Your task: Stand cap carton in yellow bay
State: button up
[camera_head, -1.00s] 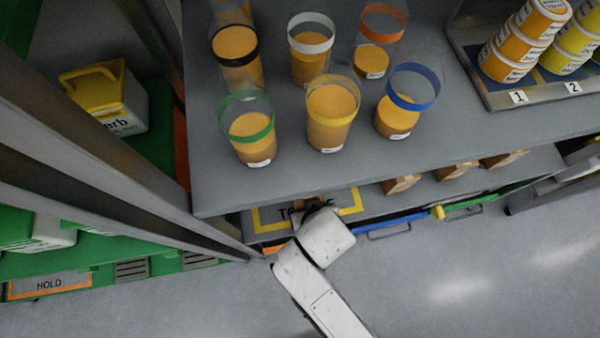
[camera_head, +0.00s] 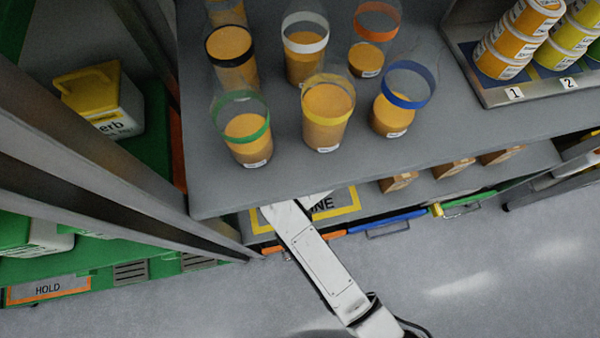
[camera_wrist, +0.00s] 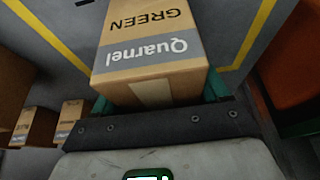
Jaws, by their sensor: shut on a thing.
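The cap carton (camera_wrist: 150,50), a brown box with a grey band reading "Quarnel" and "GREEN" upside down in the wrist view, is between the teal fingers of my gripper (camera_wrist: 163,90), which is shut on it. The yellow-outlined bay (camera_head: 348,208) lies on the lower shelf, partly covered by my arm in the head view. Its yellow lines (camera_wrist: 50,42) run on both sides of the carton in the wrist view. Whether the carton touches the shelf cannot be told. In the head view the counter hides my gripper and the carton.
Other small cartons (camera_head: 453,167) stand on the lower shelf to the right; cartons also show at left in the wrist view (camera_wrist: 70,120). The grey counter (camera_head: 260,190) overhangs the shelf and carries several filled cups (camera_head: 327,118). A dark post (camera_head: 120,190) stands at left.

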jog(key=shift+f, duration=0.1)
jog(key=o, duration=1.1)
jog(key=shift+o, duration=0.2)
jog(key=shift+r, duration=0.25)
jog(key=s+d, duration=0.3)
jog(key=s, duration=0.9)
jog(key=shift+d+r, duration=0.25)
jog(key=shift+r, duration=0.15)
jog(key=s+d+r+m+g, duration=0.1)
jog(key=s+d, duration=0.3)
jog(key=d, duration=0.8)
jog(key=s+d+r+m+g+h, duration=0.1)
jog(key=s+d+r, duration=0.3)
jog(key=d, duration=0.9)
jog(key=shift+d+r+m+g, duration=0.2)
jog(key=shift+r+m+g, duration=0.15)
jog(key=shift+m+g, duration=0.35)
